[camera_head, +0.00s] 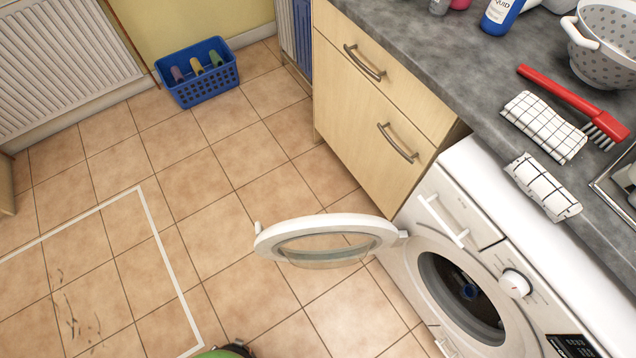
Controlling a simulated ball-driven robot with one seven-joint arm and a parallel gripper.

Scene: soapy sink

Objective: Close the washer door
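The washer (478,212) is white and stands under the grey counter at the lower right. Its round door (330,238) has a white rim and a glass middle. The door stands wide open, swung out to the left over the tiled floor, with its hinge beside the drum opening (462,296). Something dark with a small blue part shows inside the drum. My gripper is not in view.
Wooden drawers (375,105) stand left of the washer. A blue basket (197,72) sits by the wall. On the counter lie a red brush (560,90), checked cloths (543,127) and a colander (606,40). The floor left of the door is mostly clear.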

